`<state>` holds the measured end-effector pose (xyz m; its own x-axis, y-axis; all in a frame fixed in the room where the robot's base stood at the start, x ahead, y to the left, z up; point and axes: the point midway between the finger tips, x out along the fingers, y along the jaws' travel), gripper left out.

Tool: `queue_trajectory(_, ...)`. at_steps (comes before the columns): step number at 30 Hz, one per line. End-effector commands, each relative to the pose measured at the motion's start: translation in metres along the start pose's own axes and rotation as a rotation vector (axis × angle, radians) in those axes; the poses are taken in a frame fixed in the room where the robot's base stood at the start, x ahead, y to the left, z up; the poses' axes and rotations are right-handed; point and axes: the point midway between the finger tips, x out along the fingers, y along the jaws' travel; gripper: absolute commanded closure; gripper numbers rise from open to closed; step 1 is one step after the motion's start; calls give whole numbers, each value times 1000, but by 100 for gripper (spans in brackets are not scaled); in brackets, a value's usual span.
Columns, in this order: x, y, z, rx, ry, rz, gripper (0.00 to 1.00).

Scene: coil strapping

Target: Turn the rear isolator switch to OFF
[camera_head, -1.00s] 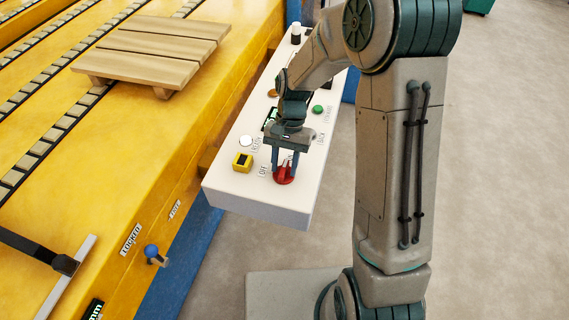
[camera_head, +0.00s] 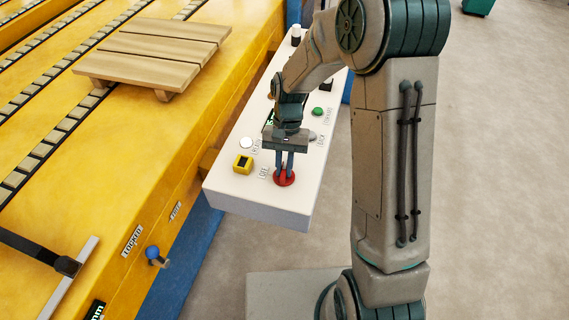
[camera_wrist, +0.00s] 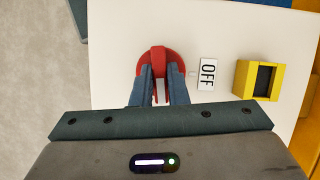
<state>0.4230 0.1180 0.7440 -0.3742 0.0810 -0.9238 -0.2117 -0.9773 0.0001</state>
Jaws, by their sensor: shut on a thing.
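The red rotary isolator switch (camera_head: 285,181) sits near the front end of the white control panel (camera_head: 262,202). In the wrist view the switch (camera_wrist: 180,56) is a red disc with a raised red grip bar. An OFF label (camera_wrist: 208,74) lies beside it on the right; it also shows left of the switch in the head view (camera_head: 263,173). My gripper (camera_head: 284,172) points down at the switch, its two dark fingers (camera_wrist: 162,70) shut on the red grip bar.
A yellow block with a dark top (camera_wrist: 264,80) stands beyond the OFF label. A white button (camera_head: 246,143), a green button (camera_head: 318,112) and a black-topped knob (camera_head: 296,35) are also on the panel. The yellow machine bed with a wooden pallet (camera_head: 150,55) lies left; open floor lies right.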

Motion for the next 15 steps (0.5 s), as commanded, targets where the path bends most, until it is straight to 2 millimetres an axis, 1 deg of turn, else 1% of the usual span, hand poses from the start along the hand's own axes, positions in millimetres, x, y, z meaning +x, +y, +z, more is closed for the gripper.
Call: queue_trajectory(15, -2, -3, 1, -434, 1, 182, 100)
